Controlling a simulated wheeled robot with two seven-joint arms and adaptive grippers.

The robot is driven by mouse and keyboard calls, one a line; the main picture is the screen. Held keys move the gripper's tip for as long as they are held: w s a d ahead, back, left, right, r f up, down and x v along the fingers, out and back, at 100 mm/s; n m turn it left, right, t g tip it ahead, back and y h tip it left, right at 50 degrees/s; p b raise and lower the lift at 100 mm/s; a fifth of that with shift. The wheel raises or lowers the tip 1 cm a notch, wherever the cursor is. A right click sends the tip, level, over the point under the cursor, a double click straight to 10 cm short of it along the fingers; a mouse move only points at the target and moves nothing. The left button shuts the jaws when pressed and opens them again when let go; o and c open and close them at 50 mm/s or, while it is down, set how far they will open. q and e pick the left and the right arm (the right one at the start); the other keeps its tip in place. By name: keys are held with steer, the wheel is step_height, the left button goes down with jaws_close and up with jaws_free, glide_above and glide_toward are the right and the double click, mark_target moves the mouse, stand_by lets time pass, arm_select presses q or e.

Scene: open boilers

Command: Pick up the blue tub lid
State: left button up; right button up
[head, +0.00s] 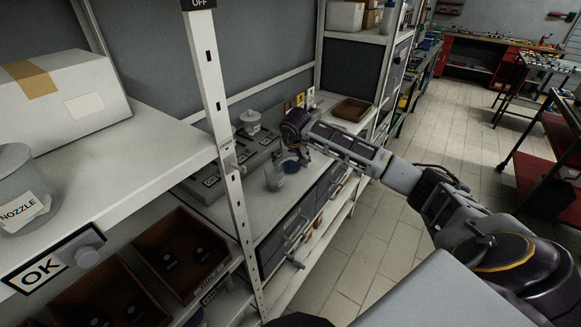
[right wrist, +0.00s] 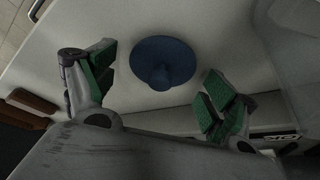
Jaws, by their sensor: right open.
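The blue tub lid (right wrist: 163,60) is a round disc with a knob. In the right wrist view it lies on the pale shelf surface, ahead of and between my right gripper's (right wrist: 158,88) green-padded fingers. The fingers are spread apart and do not touch it. In the head view my right gripper (head: 302,152) reaches over the middle shelf, and a bit of the blue lid (head: 291,166) shows just below it. A greyish tub (head: 274,178) stands beside the lid at its left. My left gripper is not in view.
A white upright post (head: 218,110) stands left of my right arm. A grey panel (head: 225,160) and a pale lidded pot (head: 250,122) are behind the tub. A brown tray (head: 352,109) sits farther right on the shelf. Grey drawers (head: 290,230) are below.

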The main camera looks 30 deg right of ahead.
mark_target(290, 161)
steer(key=shift+c, duration=0.4)
steer(key=c, duration=0.7)
steer(key=shift+r, duration=0.1)
steer(key=shift+r+b, duration=0.7)
steer(key=shift+r, duration=4.25)
steer(key=shift+r, duration=0.1)
